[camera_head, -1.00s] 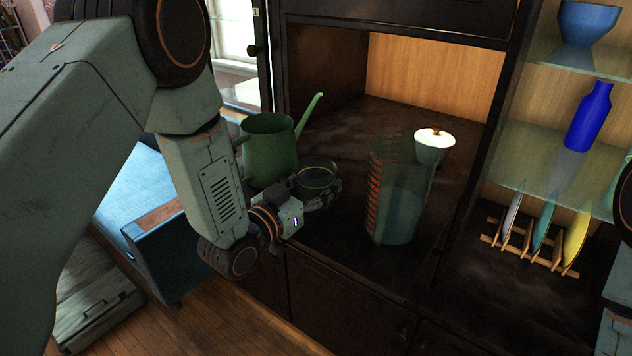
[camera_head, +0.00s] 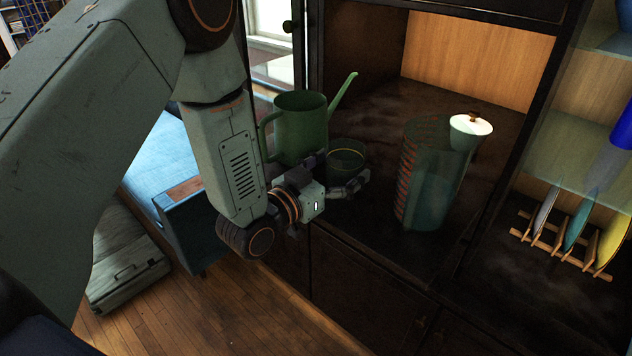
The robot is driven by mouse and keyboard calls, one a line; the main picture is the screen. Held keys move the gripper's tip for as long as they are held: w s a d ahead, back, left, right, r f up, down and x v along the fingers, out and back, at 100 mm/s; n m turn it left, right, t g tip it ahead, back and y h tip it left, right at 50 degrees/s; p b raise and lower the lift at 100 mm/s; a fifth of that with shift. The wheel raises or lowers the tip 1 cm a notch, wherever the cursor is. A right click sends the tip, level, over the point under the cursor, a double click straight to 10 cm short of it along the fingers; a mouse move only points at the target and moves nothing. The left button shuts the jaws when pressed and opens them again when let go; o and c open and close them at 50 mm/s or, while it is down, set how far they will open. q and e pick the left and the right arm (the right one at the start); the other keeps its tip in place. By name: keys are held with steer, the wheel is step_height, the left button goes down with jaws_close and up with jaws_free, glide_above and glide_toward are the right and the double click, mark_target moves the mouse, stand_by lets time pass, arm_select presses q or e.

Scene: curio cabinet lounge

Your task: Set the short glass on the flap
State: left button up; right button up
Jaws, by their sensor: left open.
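The short glass (camera_head: 345,157), dark and see-through with a yellowish rim, stands upright on the dark cabinet surface beside the green watering can. My left gripper (camera_head: 342,175) is open at the near side of the glass, with its fingers low around it. Whether the fingers touch the glass cannot be told. The dark surface (camera_head: 375,232) runs out to the cabinet's front edge. I cannot tell which part of it is the flap. My right gripper is not in view.
The green watering can (camera_head: 301,128) stands close behind the glass. A tall, see-through vessel with red marks (camera_head: 428,185) and a white-lidded pot (camera_head: 466,132) stand to the right. A plate rack (camera_head: 570,248) is farther right. Dark surface is free between glass and vessel.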

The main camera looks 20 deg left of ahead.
arm_select(q)
steer(key=v, duration=1)
